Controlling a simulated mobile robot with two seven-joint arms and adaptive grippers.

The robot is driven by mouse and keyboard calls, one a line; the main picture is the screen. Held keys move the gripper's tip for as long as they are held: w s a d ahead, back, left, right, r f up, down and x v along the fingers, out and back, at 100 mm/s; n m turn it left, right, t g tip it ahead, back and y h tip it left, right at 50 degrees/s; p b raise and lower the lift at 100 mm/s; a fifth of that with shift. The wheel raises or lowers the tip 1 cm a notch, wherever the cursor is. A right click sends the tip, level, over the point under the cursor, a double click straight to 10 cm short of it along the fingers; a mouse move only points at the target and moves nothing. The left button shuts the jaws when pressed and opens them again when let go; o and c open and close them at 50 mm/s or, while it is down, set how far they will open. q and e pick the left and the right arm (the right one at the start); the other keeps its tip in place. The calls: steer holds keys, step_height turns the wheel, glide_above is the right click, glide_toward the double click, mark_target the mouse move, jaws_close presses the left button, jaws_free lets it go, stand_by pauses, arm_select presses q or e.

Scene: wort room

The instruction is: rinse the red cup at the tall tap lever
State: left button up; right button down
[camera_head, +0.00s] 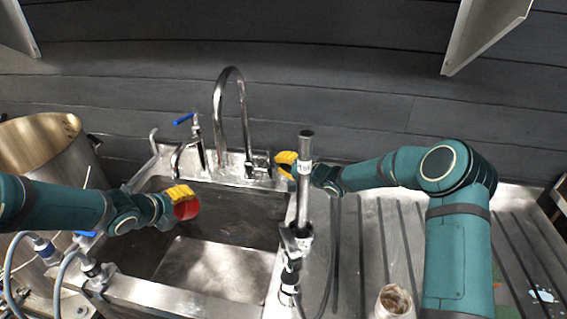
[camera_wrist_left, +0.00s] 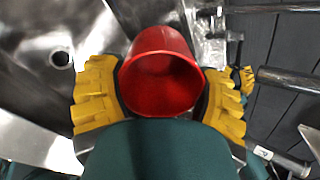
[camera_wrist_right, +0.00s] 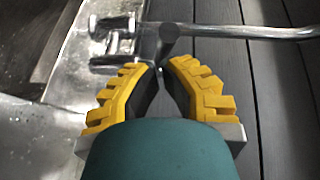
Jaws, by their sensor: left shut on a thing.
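The red cup (camera_head: 186,209) is held over the left part of the sink basin. My left gripper (camera_head: 181,193) is shut on it, and the cup sits between the yellow fingers in the left wrist view (camera_wrist_left: 162,80). The tall tap (camera_head: 233,105) is a chrome gooseneck at the back of the sink. Its lever (camera_head: 263,162) is at the right of the tap base. My right gripper (camera_head: 285,163) is beside this lever, partly behind a vertical post. In the right wrist view its fingertips (camera_wrist_right: 163,68) are slightly apart, with a metal rod end just beyond them.
The sink (camera_head: 215,265) is bare below the cup. A vertical metal post (camera_head: 304,175) stands at the sink's right edge. A blue-handled tap (camera_head: 195,140) is left of the tall tap. A large metal vessel (camera_head: 40,145) stands at left. A cup-like container (camera_head: 394,302) is at front.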

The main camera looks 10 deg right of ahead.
arm_select(q)
steer(key=shift+r+p, duration=0.75)
steer(key=shift+r, duration=0.4)
steer(key=shift+p, duration=0.3)
arm_select(e)
steer(key=a, duration=0.2)
steer(key=shift+s+a, duration=0.15)
steer(key=shift+a, duration=0.2)
